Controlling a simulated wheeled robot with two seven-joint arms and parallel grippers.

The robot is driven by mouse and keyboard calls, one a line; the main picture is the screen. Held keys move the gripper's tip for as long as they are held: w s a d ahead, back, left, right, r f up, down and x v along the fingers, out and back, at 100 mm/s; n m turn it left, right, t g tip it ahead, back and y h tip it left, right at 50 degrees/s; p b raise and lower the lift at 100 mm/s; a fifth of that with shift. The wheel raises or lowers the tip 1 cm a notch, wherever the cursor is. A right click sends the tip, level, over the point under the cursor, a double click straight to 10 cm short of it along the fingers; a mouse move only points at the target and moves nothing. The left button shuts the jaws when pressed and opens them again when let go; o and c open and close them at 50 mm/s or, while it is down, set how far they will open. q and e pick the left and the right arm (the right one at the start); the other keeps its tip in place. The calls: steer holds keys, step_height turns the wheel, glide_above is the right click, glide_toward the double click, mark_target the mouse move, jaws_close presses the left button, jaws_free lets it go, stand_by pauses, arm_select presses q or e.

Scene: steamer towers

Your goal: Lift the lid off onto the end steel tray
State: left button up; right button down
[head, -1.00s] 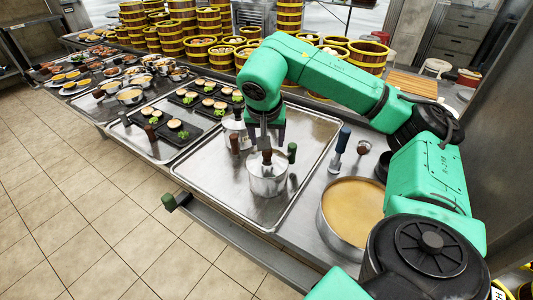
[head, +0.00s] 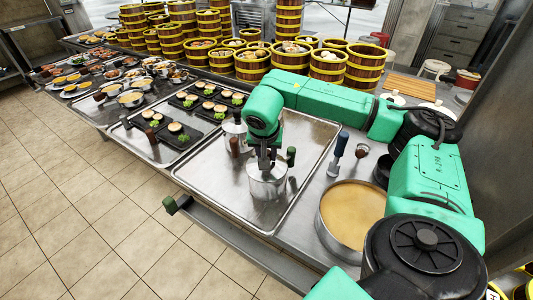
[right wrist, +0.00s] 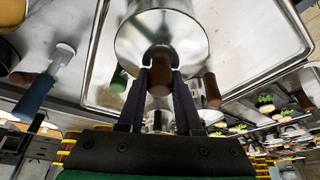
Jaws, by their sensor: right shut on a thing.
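A steel pot (head: 268,187) with brown and green side handles stands on the steel tray (head: 215,172) nearest me. Its shiny lid (right wrist: 135,38) has a brown knob (right wrist: 160,55). My right gripper (head: 265,165) reaches down from above onto the lid. In the right wrist view my right gripper (right wrist: 160,65) has its two dark fingers on either side of the knob, shut on it. The lid appears to rest on the pot; I cannot tell whether there is a gap. My left gripper is not in view.
A second steel pot (head: 235,128) stands just behind on the same tray. A pan of tan liquid (head: 352,212) and a blue-handled tool (head: 338,150) lie to the right. Dark plates of food (head: 172,135) are on the left, and bamboo steamers (head: 255,65) stand behind. The tray's front left is bare.

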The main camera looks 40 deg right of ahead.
steer(key=shift+r, duration=0.1)
step_height(320, 180, up, 20)
steer(key=p, duration=0.3)
steer(key=c, duration=1.5)
jaws_free()
jaws_close()
